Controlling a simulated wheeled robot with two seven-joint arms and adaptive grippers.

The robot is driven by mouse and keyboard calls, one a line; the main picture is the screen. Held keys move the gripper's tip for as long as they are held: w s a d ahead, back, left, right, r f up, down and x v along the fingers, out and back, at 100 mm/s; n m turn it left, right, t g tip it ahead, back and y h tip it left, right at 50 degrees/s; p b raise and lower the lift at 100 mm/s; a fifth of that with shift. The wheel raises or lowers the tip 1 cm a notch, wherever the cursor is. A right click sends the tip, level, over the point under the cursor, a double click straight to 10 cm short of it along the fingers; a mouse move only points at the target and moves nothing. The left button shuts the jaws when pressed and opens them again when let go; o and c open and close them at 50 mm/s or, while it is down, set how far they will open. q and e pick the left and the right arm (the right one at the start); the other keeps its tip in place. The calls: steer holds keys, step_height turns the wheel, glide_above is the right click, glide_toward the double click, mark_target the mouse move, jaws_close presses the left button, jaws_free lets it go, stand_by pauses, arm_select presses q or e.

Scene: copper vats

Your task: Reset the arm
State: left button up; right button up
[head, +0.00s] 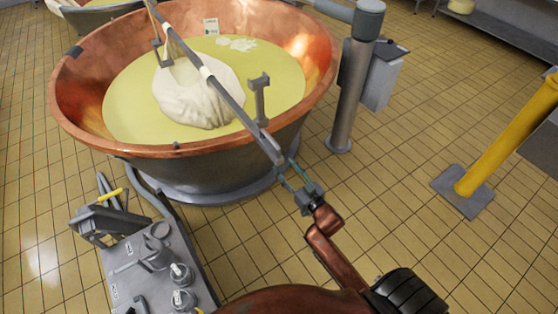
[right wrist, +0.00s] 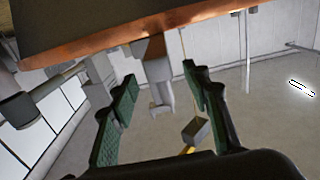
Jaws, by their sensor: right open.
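My right gripper (head: 288,170) is in the head view, just off the near right rim of the copper vat (head: 95,135). Its green-padded fingers are spread in the right wrist view (right wrist: 160,88). No held thing shows between them; a grey bracket-like piece (right wrist: 159,92) shows beyond, below the copper edge (right wrist: 90,52). In the head view, the grey bar (head: 228,97) crosses the vat and its near end lies close to my fingertips; I cannot tell whether they touch. A white cloth bundle (head: 200,95) sits in the yellow liquid under the bar. My left gripper is out of view.
A grey tool stand (head: 140,275) with several jugs is at the lower left. A grey post (head: 350,95) stands right of the vat. A yellow barrier (head: 510,135) stands at the far right. Tiled floor (head: 400,190) between post and barrier is clear.

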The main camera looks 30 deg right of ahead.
steer(key=shift+s, duration=0.55)
steer(key=s+f+g, duration=0.3)
steer(key=s+f, duration=0.3)
steer(key=f, duration=0.9)
steer(key=s+f+g, duration=0.3)
steer(key=s+f, duration=0.3)
steer(key=f, duration=0.8)
steer(key=s+f+g, duration=0.3)
steer(key=s+f, duration=0.3)
steer(key=f, duration=0.9)
steer(key=s+a+f+g, duration=0.1)
steer(key=s+f+g, duration=0.2)
steer(key=s, duration=0.9)
steer(key=s+a+f+n+g, duration=0.1)
steer(key=s+a+f+g, duration=0.1)
steer(key=s+f, duration=0.7)
steer(key=s+a+f+g+p, duration=0.1)
steer(key=s+f+g, duration=0.2)
steer(key=s, duration=1.4)
step_height(320, 180, down, 3)
steer(key=shift+s+a+r+g, duration=0.1)
steer(key=shift+s+a+g, duration=0.2)
steer(key=shift+a, duration=0.1)
